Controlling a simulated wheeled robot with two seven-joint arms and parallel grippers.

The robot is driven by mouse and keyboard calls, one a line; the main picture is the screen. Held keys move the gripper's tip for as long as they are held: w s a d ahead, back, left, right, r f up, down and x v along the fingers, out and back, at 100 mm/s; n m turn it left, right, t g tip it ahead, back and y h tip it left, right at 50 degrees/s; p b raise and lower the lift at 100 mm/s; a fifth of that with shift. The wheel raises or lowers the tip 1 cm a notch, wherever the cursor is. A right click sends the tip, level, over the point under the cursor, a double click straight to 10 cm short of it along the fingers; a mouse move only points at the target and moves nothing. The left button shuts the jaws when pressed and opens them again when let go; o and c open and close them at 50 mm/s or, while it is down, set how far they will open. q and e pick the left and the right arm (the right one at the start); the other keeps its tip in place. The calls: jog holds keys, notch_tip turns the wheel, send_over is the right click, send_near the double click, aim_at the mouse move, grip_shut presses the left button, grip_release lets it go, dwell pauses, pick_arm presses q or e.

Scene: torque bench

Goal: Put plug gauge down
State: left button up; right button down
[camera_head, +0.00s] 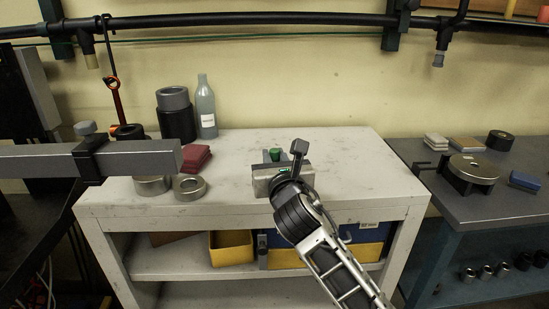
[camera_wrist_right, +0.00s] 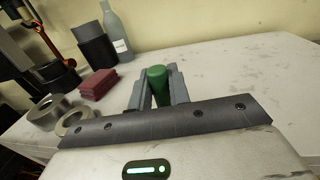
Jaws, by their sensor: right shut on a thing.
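The plug gauge (camera_head: 272,155) shows as a small green piece at my right gripper in the head view. In the right wrist view its rounded green end (camera_wrist_right: 157,86) stands between the two grey fingers. My right gripper (camera_wrist_right: 158,76) is shut on it, over the white bench top (camera_head: 335,160). The gripper body hides the gauge's lower part in the wrist view, and I cannot tell whether it touches the bench top. My left gripper is not in view.
A grey bar (camera_head: 140,157) crosses from the left. The bench top right of my gripper is clear. A dark side table (camera_head: 520,210) stands at right.

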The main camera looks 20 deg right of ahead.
jog(key=shift+f, duration=0.1)
jog(key=c, duration=1.3)
grip_release()
